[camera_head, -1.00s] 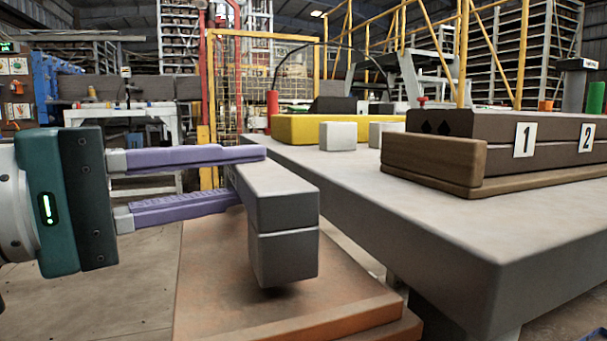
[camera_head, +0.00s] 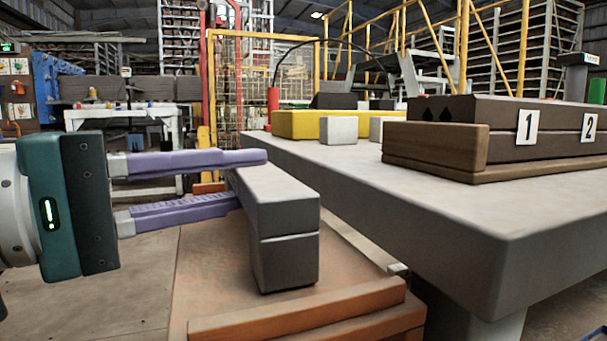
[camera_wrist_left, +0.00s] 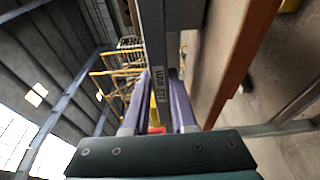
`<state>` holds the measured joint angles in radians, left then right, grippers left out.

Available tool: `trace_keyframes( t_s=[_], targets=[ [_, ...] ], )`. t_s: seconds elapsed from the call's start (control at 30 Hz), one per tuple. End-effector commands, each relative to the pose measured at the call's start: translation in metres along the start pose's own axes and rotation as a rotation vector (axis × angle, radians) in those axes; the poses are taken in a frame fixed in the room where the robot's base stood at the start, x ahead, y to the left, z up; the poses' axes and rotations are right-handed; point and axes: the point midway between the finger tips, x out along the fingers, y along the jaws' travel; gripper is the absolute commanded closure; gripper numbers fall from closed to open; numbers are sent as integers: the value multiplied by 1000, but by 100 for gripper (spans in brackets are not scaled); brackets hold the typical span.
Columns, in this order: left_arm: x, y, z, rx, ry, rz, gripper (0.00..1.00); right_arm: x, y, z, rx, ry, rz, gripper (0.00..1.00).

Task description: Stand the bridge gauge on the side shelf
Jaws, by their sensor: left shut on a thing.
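The bridge gauge (camera_head: 284,235) is a grey block-like piece with a long top bar and a leg hanging down at its near end. My left gripper (camera_head: 250,177) is shut on its far part, with the purple fingers reaching in from the left. The gauge is upright over the brown side shelf (camera_head: 345,257), its leg's lower end very close to the surface; I cannot tell if it touches. In the left wrist view the gauge (camera_wrist_left: 158,45) runs up between the fingers (camera_wrist_left: 161,95), with a millimetre label on it. Its far end is hidden. My right gripper is not in view.
The shelf has a raised wooden lip (camera_head: 300,308) at its near edge.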

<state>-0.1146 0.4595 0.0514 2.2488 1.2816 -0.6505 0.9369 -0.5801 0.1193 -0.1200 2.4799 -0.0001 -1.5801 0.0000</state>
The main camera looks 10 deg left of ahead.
Motion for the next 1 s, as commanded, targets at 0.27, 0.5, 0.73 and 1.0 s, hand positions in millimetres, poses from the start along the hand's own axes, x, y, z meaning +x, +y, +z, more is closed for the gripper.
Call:
trace_keyframes(
  t_s=[0.27,0.5,0.73,1.0],
  targets=[
    [0,-1,0,0,0,2,57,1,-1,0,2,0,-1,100],
    [0,-2,0,0,0,1,40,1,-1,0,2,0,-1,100],
    [-3,-4,0,-1,1,-4,40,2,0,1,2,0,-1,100],
    [-42,-6,0,-2,2,-7,40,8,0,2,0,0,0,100]
  ],
)
